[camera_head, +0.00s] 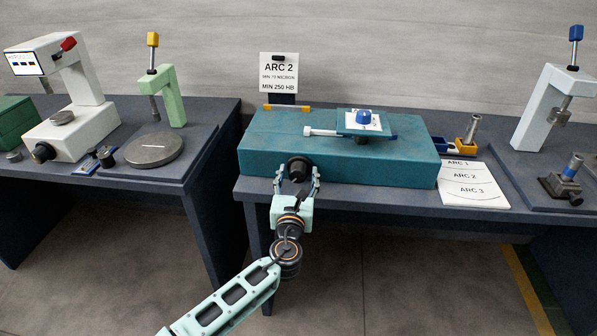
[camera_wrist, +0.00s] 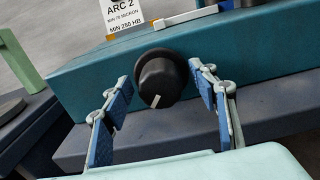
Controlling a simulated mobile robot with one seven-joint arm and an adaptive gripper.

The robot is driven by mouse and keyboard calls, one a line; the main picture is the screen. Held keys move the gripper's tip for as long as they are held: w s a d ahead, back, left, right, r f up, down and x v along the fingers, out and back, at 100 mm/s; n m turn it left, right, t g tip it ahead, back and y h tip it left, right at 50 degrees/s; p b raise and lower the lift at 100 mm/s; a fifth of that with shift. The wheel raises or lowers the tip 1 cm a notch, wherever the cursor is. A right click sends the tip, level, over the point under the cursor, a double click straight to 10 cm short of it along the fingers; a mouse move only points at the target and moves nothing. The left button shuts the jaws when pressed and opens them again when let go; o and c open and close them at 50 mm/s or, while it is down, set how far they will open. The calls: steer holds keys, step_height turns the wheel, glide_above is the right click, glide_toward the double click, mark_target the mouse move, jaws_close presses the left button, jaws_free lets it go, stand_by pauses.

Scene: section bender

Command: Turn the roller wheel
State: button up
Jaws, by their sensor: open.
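The roller wheel is a black round knob (camera_head: 299,168) on the front face of the teal section bender (camera_head: 400,165). In the wrist view the knob (camera_wrist: 160,82) shows a white mark low on its face, slightly left of centre. My gripper (camera_head: 297,182) is in front of the knob. In the wrist view its two blue-padded fingers (camera_wrist: 160,95) are spread on the left and right of the knob, with a visible gap on each side. The gripper is open and holds nothing.
A sign (camera_head: 279,72) reading ARC 2, MIN 250 HB stands behind the bender. A blue knob on a plate (camera_head: 362,119) and a white handle (camera_head: 322,132) are on top. A sheet listing arcs (camera_head: 472,186) lies at right. Benches with other devices stand both sides.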

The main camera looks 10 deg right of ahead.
steer(key=shift+w+d, duration=0.15)
steer(key=shift+w, duration=0.4)
steer(key=shift+c, duration=0.6)
steer(key=c, duration=1)
steer(key=shift+c, duration=0.2)
